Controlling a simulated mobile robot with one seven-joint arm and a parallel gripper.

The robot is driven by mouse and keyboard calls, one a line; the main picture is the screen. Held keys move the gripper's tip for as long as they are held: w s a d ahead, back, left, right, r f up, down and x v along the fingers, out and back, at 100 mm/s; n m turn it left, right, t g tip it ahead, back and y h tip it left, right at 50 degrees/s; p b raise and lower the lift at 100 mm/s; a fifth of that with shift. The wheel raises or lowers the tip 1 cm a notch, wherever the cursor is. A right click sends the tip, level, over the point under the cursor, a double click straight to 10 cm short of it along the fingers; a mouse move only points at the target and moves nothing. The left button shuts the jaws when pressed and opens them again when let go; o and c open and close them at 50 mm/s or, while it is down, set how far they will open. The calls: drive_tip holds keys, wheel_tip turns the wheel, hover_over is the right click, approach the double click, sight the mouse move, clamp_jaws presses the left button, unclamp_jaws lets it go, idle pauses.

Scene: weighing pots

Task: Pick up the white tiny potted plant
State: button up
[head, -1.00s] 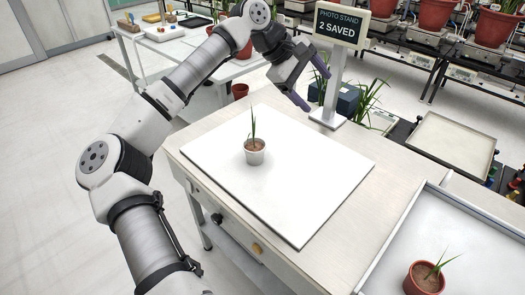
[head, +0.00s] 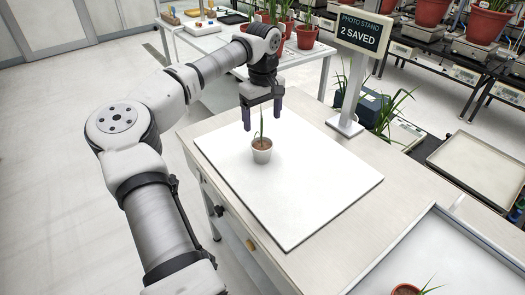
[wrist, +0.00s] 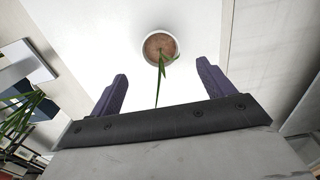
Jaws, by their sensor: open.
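The white tiny potted plant (head: 262,155) stands upright on a white board (head: 320,190) on the table, with thin green leaves rising from brown soil. My gripper (head: 262,122) is open and points down, with its dark fingers above and slightly behind the pot and the leaves rising toward the gap between them. In the wrist view, the white pot (wrist: 146,52) is beyond the fingertips, and a leaf reaches back between the two open fingers of my gripper (wrist: 162,68). The fingers do not touch the pot.
A photo stand (head: 349,100) with a "2 SAVED" screen rises from the table behind the board. A terracotta pot (head: 405,290) sits in a tray at the lower right. Several more terracotta pots stand on tables behind. The board around the white pot is clear.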

sight(262, 136)
wheel_tip(262, 136, down, 10)
drive_tip(key=shift+w+a+r+p, duration=0.1)
drive_tip(key=shift+r+p, duration=0.1)
drive_tip(key=shift+p, duration=0.85)
drive_tip(key=c, duration=1)
